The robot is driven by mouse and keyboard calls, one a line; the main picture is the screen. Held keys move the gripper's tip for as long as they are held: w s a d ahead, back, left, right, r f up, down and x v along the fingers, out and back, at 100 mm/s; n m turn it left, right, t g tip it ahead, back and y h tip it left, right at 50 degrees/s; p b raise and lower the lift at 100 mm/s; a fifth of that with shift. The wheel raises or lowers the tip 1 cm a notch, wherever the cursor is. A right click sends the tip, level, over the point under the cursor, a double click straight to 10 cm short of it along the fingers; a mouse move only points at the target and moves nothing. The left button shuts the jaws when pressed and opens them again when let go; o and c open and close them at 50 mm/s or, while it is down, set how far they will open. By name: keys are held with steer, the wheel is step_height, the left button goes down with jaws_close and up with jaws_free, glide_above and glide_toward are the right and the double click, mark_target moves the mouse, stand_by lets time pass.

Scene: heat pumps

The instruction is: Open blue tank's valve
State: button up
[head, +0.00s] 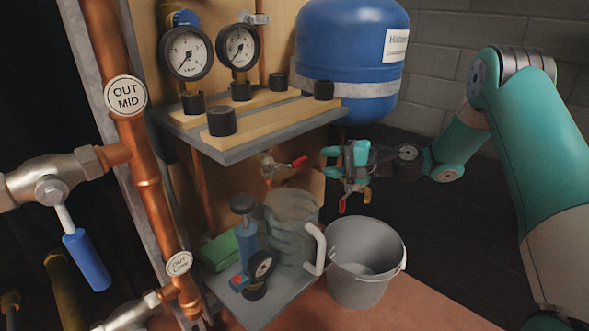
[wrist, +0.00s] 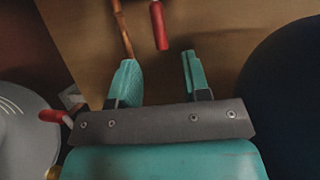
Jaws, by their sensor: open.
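The blue tank (head: 345,50) with a white label stands behind the shelf at the upper middle. A valve with a red lever (head: 299,162) sits on a copper pipe at the wooden panel, below the shelf. A second red lever (head: 343,205), beside a brass fitting, hangs below my gripper. I cannot tell from the pipes which lever belongs to the tank. My gripper (head: 329,166) is open and empty, pointing left toward the panel lever. In the wrist view, a red lever (wrist: 158,26) lies just ahead of the gap between my fingers (wrist: 160,65), apart from both.
Two gauges (head: 187,51) stand above the grey shelf (head: 236,153). Another red lever (wrist: 60,117) shows at the left of the wrist view.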

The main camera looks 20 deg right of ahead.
mark_target(304, 162)
steer(key=b+x, duration=0.3)
steer(key=x, duration=0.6)
steer(key=shift+w+a+f+b, duration=0.1)
steer(key=shift+a+f+b, duration=0.1)
steer(key=shift+b, duration=0.1)
steer(key=shift+w+a+r, duration=0.1)
steer(key=shift+w+a, duration=0.1)
steer(key=shift+w, duration=0.05)
steer(key=shift+c, duration=0.3)
jaws_close()
